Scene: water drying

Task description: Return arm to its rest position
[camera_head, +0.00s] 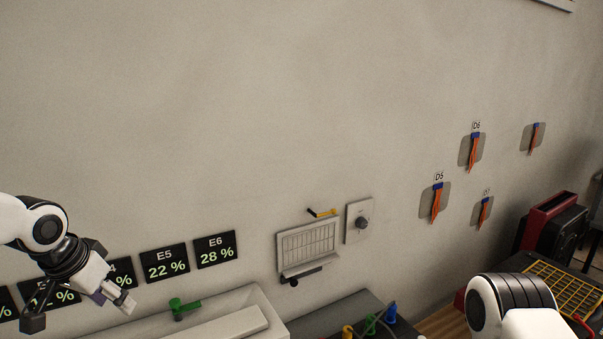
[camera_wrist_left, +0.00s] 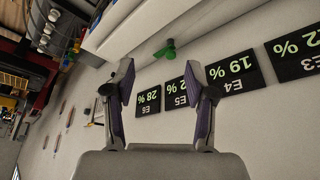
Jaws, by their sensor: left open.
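My left gripper (camera_head: 112,301) is at the lower left of the head view, in front of the wall and partly covering the row of percentage signs. It also shows in the left wrist view (camera_wrist_left: 166,85), with its two fingers apart and nothing between them. Behind the fingers are the wall and the signs E6 (camera_wrist_left: 148,100) and E5 (camera_wrist_left: 175,92). Part of my right arm (camera_head: 512,305) shows at the lower right of the head view. Its gripper is out of view.
A vented wall panel (camera_head: 308,246) and a dial plate (camera_head: 359,220) are in the middle. Orange-handled levers (camera_head: 437,204) hang at right, above a dark machine (camera_head: 553,232).

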